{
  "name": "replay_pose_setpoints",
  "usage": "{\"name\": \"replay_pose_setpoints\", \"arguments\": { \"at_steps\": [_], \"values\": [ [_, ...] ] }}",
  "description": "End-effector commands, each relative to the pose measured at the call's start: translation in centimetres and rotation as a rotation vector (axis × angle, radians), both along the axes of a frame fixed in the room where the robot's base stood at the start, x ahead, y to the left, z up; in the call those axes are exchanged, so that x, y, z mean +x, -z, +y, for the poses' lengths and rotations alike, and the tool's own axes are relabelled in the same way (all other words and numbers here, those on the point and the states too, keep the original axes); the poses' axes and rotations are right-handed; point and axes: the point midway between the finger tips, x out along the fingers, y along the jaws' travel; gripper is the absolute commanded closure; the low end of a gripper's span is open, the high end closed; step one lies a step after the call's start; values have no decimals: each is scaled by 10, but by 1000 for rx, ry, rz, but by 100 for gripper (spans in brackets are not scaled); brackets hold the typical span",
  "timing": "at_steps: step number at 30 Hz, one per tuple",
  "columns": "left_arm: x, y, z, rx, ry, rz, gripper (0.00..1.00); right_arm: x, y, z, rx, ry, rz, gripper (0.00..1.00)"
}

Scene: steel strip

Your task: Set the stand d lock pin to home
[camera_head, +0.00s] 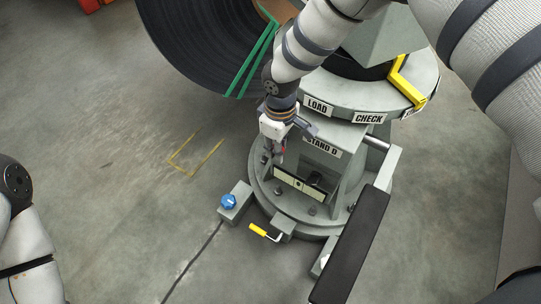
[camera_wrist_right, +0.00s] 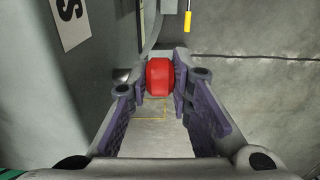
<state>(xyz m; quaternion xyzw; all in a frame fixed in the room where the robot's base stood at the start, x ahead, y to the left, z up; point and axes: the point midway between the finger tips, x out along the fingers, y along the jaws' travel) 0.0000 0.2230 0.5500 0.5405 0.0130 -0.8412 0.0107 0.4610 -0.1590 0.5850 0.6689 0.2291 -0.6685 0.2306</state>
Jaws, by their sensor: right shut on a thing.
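Stand D is a grey machine base with a "STAND D" plate (camera_head: 322,147) in the head view. My right gripper (camera_head: 279,154) is at its left side, below the "LOAD" plate. In the right wrist view a round red knob (camera_wrist_right: 160,76), which looks like the lock pin's knob, sits between the two fingers of my right gripper (camera_wrist_right: 161,88). The fingers are shut on it. The pin shaft behind the knob is hidden. In the head view the gripper mostly covers the knob. My left gripper is out of view; only part of my left arm shows at the left edge.
A turntable ring carries "LOAD" (camera_head: 317,107) and "CHECK" (camera_head: 369,118) plates and a yellow pointer (camera_head: 399,78). A yellow-handled lever (camera_head: 258,230) and a blue knob (camera_head: 229,201) on a cabled box sit low. A strapped coil (camera_head: 190,42) stands behind. Floor at left is clear.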

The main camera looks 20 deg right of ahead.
Motion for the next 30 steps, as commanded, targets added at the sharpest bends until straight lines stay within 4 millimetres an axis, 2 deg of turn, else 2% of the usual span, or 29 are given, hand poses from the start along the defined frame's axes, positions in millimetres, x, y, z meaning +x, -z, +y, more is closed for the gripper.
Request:
{"name": "replay_pose_setpoints", "arguments": {
  "at_steps": [10,11,12,13,22,28,30],
  "values": [
    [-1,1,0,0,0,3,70,4,0,-6,-1,0,-2,100],
    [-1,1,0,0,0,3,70,4,0,-6,-2,0,-3,73],
    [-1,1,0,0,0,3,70,4,0,-6,-2,0,-3,64],
    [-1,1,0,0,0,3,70,4,0,-6,-1,0,-2,60],
    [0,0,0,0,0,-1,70,2,-1,-2,-2,-1,-3,60],
    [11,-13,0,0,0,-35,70,-22,-6,30,-1,-7,-6,60],
    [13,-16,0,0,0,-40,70,-21,-23,31,0,0,-10,60]
  ]
}}
